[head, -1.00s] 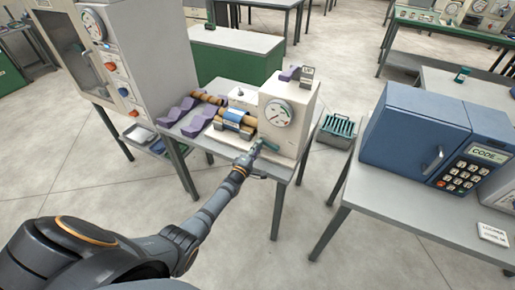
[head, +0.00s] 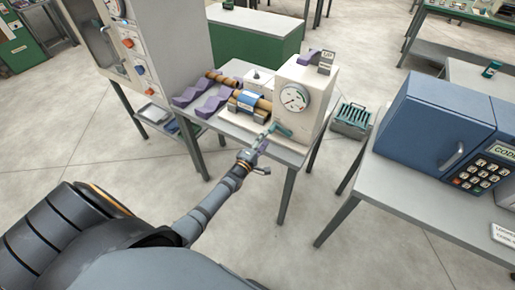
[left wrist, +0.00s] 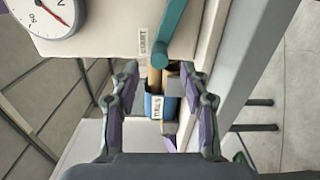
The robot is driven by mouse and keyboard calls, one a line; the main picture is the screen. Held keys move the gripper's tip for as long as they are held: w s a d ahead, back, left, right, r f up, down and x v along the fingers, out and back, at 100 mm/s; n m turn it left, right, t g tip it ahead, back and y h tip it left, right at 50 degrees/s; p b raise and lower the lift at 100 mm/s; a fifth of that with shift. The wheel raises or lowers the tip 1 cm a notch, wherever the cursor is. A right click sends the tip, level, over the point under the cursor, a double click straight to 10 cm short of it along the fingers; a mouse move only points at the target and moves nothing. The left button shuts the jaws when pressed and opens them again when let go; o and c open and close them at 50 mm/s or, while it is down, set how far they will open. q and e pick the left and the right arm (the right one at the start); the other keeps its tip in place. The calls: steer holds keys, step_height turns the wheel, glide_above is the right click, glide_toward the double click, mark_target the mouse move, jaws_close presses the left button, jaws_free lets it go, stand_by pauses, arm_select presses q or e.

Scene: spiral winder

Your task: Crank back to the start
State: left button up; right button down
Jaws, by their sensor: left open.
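The winder is a cream housing (head: 318,72) with a round dial (head: 295,97) on its front. A teal crank handle (head: 274,130) sits low on that front; it also shows at the top of the left wrist view (left wrist: 172,30). Beside the housing lies a wooden rod with a blue labelled sleeve (head: 246,99). My left gripper (head: 257,161) is open and empty, just in front of the crank and apart from it. In the left wrist view its two purple-padded fingers (left wrist: 162,98) are spread, with the handle beyond them. My right gripper is not in view.
Purple cradles (head: 213,103) stand on the grey table left of the winder. A tall cabinet (head: 165,45) stands further left. A blue keypad box (head: 435,125) is on a table to the right. A teal-slatted basket (head: 351,120) sits between. Open floor lies in front.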

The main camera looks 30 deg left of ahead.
arm_select(q)
steer(key=s, duration=0.6)
steer(key=shift+s, duration=0.15)
steer(key=shift+a, duration=0.1)
steer(key=s+f+m+g, duration=0.3)
steer(key=s+f, duration=0.2)
steer(key=f, duration=0.3)
steer(key=s+a+f+m+g+y, duration=0.1)
steer(key=s+f+m+g, duration=0.15)
steer(key=s+f, duration=0.5)
steer(key=s+f+m+g, duration=0.3)
steer(key=f, duration=0.7)
steer(key=s+d+f+m+g, duration=0.1)
steer(key=s+f+m+g, duration=0.1)
steer(key=s, duration=0.7)
steer(key=s+f+m+g, duration=0.3)
steer(key=s+f+m, duration=0.2)
steer(key=s, duration=0.5)
steer(key=s+d+f+m+g, duration=0.1)
steer(key=s+f+m+g, duration=0.2)
steer(key=s+f, duration=0.3)
steer(key=s, duration=0.4)
steer(key=shift+d, duration=0.3)
